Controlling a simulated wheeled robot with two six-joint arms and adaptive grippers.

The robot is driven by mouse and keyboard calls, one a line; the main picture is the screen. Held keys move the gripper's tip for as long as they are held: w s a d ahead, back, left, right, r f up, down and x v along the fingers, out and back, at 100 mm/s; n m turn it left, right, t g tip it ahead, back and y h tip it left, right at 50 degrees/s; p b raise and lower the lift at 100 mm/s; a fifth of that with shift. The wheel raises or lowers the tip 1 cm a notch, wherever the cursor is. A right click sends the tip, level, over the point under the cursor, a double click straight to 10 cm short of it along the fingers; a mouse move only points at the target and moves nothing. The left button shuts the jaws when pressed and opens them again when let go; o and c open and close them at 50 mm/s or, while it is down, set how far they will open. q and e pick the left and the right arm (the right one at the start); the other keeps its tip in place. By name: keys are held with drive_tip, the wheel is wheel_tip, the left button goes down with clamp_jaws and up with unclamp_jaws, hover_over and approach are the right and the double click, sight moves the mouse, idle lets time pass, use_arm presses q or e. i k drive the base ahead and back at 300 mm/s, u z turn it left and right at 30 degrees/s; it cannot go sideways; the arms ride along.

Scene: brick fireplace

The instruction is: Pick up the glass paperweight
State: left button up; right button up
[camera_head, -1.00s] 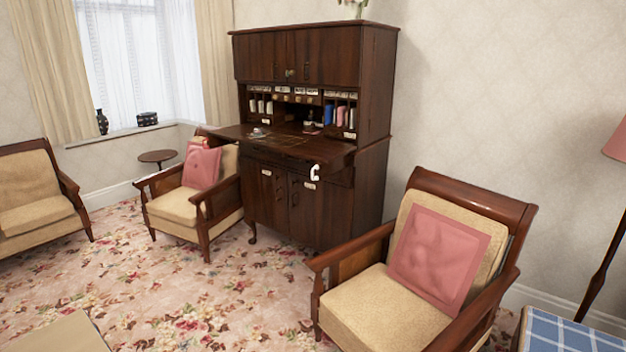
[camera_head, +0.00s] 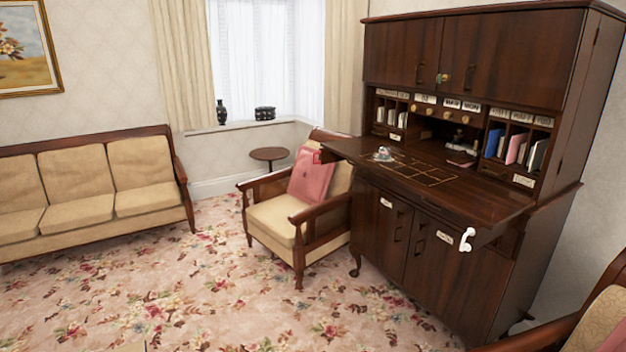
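A small clear, rounded object that looks like the glass paperweight (camera_head: 383,154) sits on the left part of the fold-down writing surface (camera_head: 470,192) of a dark wooden bureau (camera_head: 468,50). It is small in view, and its details are hard to make out. Neither of my grippers shows in the head view.
An armchair (camera_head: 270,216) with a pink cushion (camera_head: 311,177) stands left of the bureau, close to its writing surface. Another armchair (camera_head: 598,325) is at the lower right. A sofa (camera_head: 95,180) lines the left wall. Flowered carpet (camera_head: 200,290) lies open in front of the bureau.

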sight(385, 153)
drive_tip(key=i, duration=1.9)
drive_tip(key=z, duration=0.75)
drive_tip(key=i, duration=1.4)
drive_tip(key=z, duration=0.55)
